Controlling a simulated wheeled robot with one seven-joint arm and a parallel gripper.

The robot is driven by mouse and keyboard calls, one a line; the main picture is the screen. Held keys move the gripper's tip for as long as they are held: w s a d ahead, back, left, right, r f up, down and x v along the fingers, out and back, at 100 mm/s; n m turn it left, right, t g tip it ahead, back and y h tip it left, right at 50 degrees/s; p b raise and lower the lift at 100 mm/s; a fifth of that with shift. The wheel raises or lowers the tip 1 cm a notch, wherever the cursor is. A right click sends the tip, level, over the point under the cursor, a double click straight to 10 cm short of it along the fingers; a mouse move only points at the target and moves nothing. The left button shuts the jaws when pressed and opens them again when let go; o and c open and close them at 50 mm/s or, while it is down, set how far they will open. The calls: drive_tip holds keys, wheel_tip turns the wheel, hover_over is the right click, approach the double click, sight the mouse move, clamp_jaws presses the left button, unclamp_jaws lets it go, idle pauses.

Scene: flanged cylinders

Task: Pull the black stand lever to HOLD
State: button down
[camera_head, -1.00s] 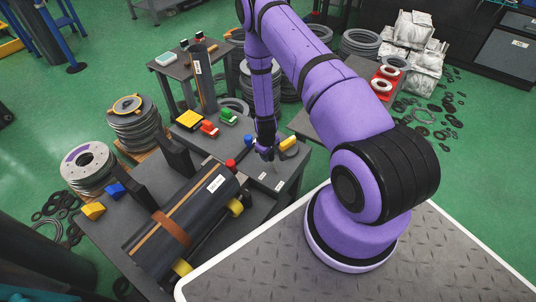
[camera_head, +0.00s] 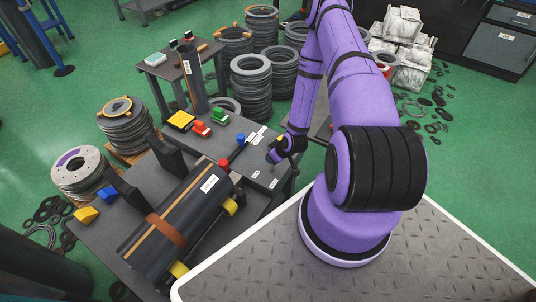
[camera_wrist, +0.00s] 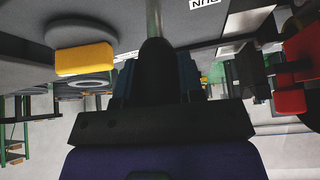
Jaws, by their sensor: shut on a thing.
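The black stand lever shows in the wrist view as a dark rounded grip (camera_wrist: 156,62) on a bare metal rod (camera_wrist: 153,18). My gripper (camera_wrist: 158,80) is shut on this grip, one finger on each side. In the head view my gripper (camera_head: 272,156) is low over the right end of the dark bench; the lever is small there and mostly hidden by it. A white label reading RUN (camera_wrist: 205,3) shows upside down near the rod in the wrist view. Small white labels (camera_head: 273,184) lie on the bench top below my gripper, too small to read.
A dark cylinder with a brown strap (camera_head: 185,215) lies in the stand left of my gripper. A red knob (camera_head: 224,164) and a blue knob (camera_head: 240,138) stand nearby. A yellow block (camera_wrist: 85,59) is close in the wrist view. Ring stacks (camera_head: 251,80) stand behind.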

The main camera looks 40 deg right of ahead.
drive_tip(key=shift+s+d+f+t+y, duration=0.15)
drive_tip(key=shift+s+d+t+y, duration=0.05)
drive_tip(key=shift+s+t, duration=0.4)
drive_tip(key=shift+s+d+f+t+y, duration=0.15)
drive_tip(key=shift+s+d+t+y, duration=0.05)
drive_tip(key=shift+s+t, duration=0.4)
drive_tip(key=shift+s+d+f+t+y, duration=0.2)
drive_tip(key=shift+s+t, duration=0.3)
drive_tip(key=shift+t, duration=0.2)
drive_tip(key=shift+s, duration=0.1)
drive_tip(key=c, duration=0.7)
unclamp_jaws()
drive_tip(key=shift+d, duration=0.1)
drive_tip(key=shift+c, duration=0.2)
drive_tip(key=v, duration=1)
drive_tip(key=shift+s+r, duration=0.25)
drive_tip(key=shift+d, duration=0.1)
